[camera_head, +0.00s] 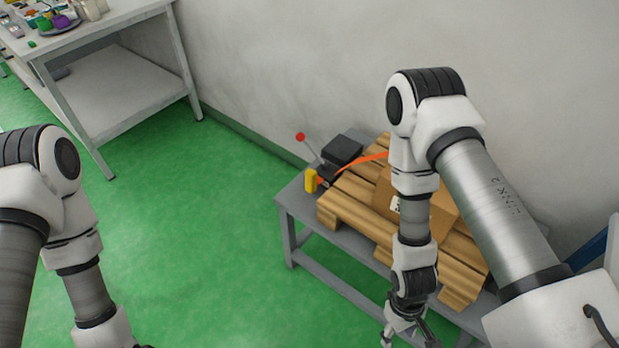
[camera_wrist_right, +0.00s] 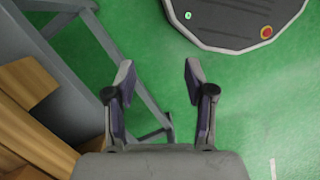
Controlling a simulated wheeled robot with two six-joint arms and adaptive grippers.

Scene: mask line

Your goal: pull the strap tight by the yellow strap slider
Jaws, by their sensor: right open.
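The yellow strap slider (camera_head: 311,181) is at the left end of the grey table, beside the wooden pallet. The orange strap (camera_head: 362,161) runs from near it, up and right over the cardboard box (camera_head: 446,212), and goes out of sight behind my right arm. My right gripper (camera_head: 408,338) hangs at the table's front edge, well to the right of the slider and apart from it. In the right wrist view its two fingers (camera_wrist_right: 158,85) are spread and empty over green floor. My left arm shows at the left, but its gripper is out of frame.
The wooden pallet (camera_head: 351,202) lies on the grey table (camera_head: 300,207). A lever with a red knob (camera_head: 300,137) and a dark box (camera_head: 342,150) stand near the slider. Another table (camera_head: 113,20) with small items is at the back left. Green floor between is clear.

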